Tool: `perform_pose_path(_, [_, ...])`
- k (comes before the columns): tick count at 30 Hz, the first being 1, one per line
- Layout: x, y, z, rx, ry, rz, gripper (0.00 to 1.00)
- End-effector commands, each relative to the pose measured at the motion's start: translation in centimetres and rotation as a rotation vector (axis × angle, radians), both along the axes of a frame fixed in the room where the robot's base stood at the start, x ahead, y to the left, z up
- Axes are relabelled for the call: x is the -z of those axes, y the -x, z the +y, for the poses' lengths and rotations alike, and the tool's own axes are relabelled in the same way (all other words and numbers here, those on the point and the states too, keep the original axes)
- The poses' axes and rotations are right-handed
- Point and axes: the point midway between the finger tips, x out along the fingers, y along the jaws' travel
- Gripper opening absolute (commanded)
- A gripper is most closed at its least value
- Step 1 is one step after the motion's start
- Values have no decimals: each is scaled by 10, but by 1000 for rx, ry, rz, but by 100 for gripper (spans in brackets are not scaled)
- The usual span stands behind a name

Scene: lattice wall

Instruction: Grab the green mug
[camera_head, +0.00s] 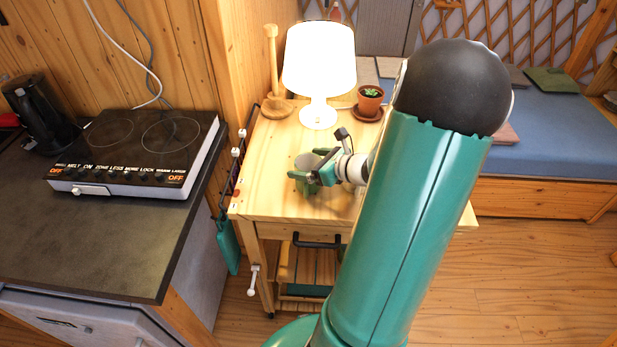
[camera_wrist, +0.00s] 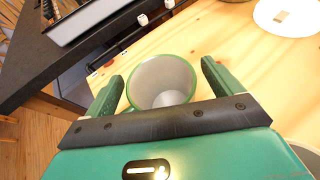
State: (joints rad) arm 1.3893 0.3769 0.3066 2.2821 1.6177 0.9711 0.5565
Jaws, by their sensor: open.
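The green mug (camera_head: 305,164) stands on the small wooden table (camera_head: 262,196). In the wrist view the mug (camera_wrist: 160,80) shows its pale inside and green rim. My gripper (camera_head: 308,174) is at the mug in the head view and hides part of it. In the wrist view my gripper (camera_wrist: 162,84) is open, with one green finger on each side of the mug. A gap shows between the mug and the right finger; the left finger is closer to the mug. I cannot tell whether either finger touches it. The mug's lower part is hidden.
A lit white lamp (camera_head: 319,70) stands behind the mug. A potted plant (camera_head: 370,99) and a wooden mallet-like object (camera_head: 273,75) are also on the table. A dark counter (camera_head: 90,228) with a hot plate (camera_head: 135,148) lies to the left. Bare tabletop surrounds the mug.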

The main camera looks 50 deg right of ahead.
Motion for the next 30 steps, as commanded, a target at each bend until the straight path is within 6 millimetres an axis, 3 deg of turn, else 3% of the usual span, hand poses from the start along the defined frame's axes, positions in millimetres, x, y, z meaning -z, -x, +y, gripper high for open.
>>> perform_pose_path(8, [1, -4, 0, 0, 1, 0, 91])
perform_pose_path(15, [1, -4, 1, 0, 1, 0, 44])
perform_pose_path(17, [1, -4, 0, 0, 1, -1, 35])
perform_pose_path(30, [-9, -5, 0, -1, 4, -2, 35])
